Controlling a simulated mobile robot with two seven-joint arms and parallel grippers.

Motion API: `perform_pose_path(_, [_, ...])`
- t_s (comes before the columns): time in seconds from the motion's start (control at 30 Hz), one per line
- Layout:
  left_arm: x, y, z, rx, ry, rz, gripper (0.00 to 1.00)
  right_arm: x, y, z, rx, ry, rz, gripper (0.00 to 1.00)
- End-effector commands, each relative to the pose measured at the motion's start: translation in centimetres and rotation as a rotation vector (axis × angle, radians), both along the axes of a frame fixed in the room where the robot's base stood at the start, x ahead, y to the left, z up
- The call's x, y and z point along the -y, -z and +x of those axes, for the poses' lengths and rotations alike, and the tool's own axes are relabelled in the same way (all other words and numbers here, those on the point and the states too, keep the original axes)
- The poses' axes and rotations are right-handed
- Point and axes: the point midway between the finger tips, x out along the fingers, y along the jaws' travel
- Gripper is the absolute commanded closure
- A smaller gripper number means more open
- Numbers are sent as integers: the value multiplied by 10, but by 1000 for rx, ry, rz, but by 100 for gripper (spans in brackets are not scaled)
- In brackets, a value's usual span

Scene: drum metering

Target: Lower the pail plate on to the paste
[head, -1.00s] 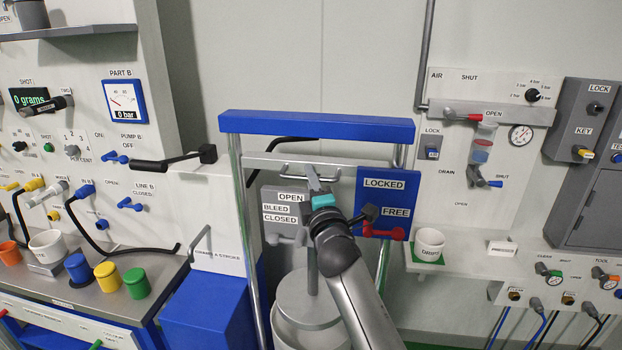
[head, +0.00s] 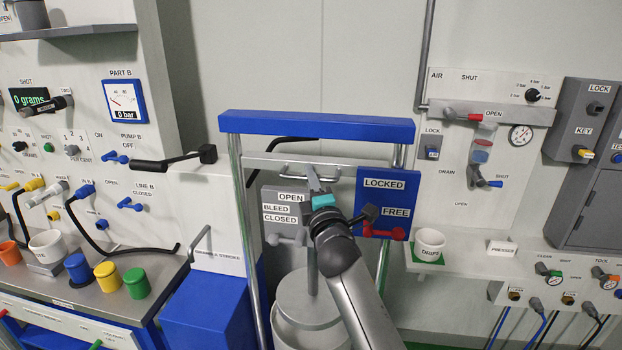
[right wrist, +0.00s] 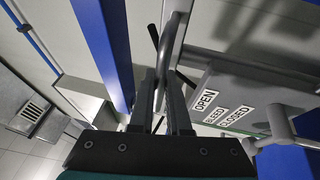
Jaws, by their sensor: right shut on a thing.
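The pail plate (head: 308,300) is a grey round disc on an upright grey rod, inside the blue-topped frame. It sits at the mouth of the pale pail (head: 285,338); I cannot tell how far it is in. The paste is not visible. My right gripper (head: 317,185) is at the grey handle (head: 300,166) on the frame's light crossbar, above the plate. In the right wrist view, its dark fingers (right wrist: 163,92) are shut on the curved grey handle bar (right wrist: 176,38). My left gripper is not in view.
A grey panel marked OPEN, BLEED, CLOSED (head: 283,212) is left of my arm. A blue LOCKED/FREE panel (head: 385,185) with a red lever (head: 397,233) is close on the right. The frame's blue top bar (head: 316,126) spans above. A blue box (head: 205,310) stands at left.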

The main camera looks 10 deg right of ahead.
Motion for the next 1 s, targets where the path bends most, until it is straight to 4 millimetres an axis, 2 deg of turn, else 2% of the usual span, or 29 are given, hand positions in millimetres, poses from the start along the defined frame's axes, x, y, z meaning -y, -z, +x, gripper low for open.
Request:
perform_pose_path(0.17, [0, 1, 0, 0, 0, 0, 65, 0, 1, 0, -1, 0, 0, 100])
perform_pose_path(0.33, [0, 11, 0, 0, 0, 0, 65, 0, 13, 0, -2, 0, 0, 100])
perform_pose_path(1.0, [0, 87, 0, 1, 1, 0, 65, 0, 103, 0, -10, 1, 1, 100])
